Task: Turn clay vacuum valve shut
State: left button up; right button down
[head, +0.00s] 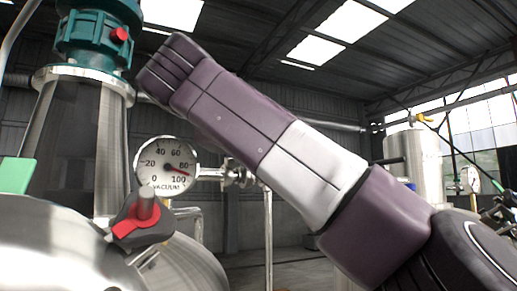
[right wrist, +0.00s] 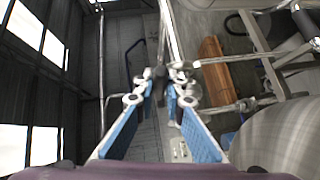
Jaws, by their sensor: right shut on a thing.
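In the right wrist view, my right gripper (right wrist: 160,88), with blue-padded fingers, closes at its tips around a small dark piece (right wrist: 159,73) on a bright metal pipe. This looks like the valve's handle, but it is mostly hidden and its clay colour cannot be made out. In the head view, my purple and white right arm crosses the middle, and its fingers do not show. A vacuum gauge (head: 167,166) has its red needle between 80 and 100. A metal pipe fitting (head: 236,174) joins it on the right. My left gripper is not in view.
A steel vessel (head: 60,250) with a red-and-grey knob (head: 143,220) fills the lower left. A teal motor housing (head: 98,35) stands above it. Another steel tank (head: 414,163) stands at right. In the wrist view, pipes and an orange-brown block (right wrist: 213,62) lie near the gripper.

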jog(key=c, duration=2.3)
grip_release()
jog(key=shift+o, duration=0.2)
jog(key=shift+w, duration=0.1)
jog(key=v, duration=1.2)
